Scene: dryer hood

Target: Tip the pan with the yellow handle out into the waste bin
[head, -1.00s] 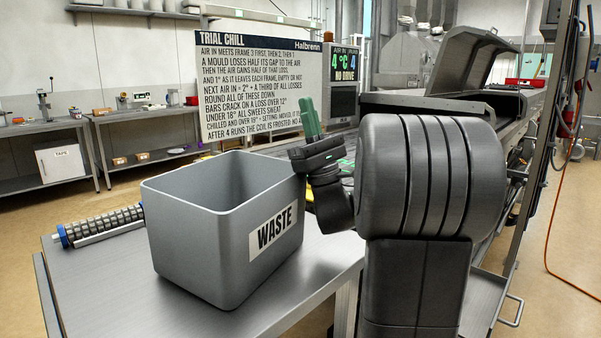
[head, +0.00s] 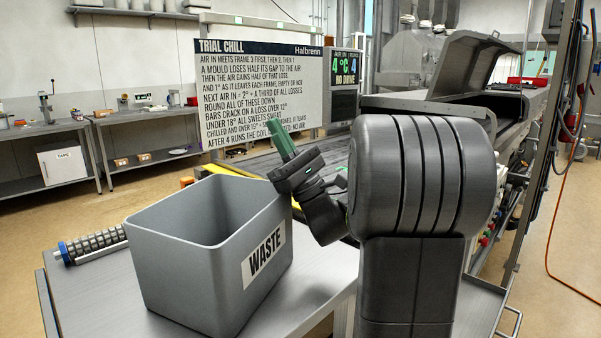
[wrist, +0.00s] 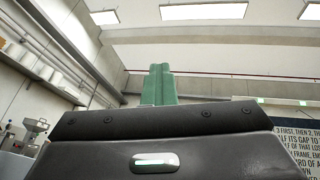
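The grey waste bin (head: 158,262), marked WASTE, stands upright on a steel table in the head view. Its inner floor is hidden. My gripper (head: 280,138) is by the bin's far right corner, above rim height. Its green fingers point up and lean left; they also show in the wrist view (wrist: 159,84). No pan shows in them, and their spacing is unclear because they overlap. I cannot make out a pan with a yellow handle in either view. A yellow strip (head: 228,170) shows behind the bin, but I cannot tell what it belongs to.
A ribbed roller (head: 92,245) lies left of the bin on the steel table (head: 90,295). A dark machine bed with a raised hood (head: 490,70) lies behind my arm. Shelves line the left wall. A lettered board (head: 260,85) stands behind.

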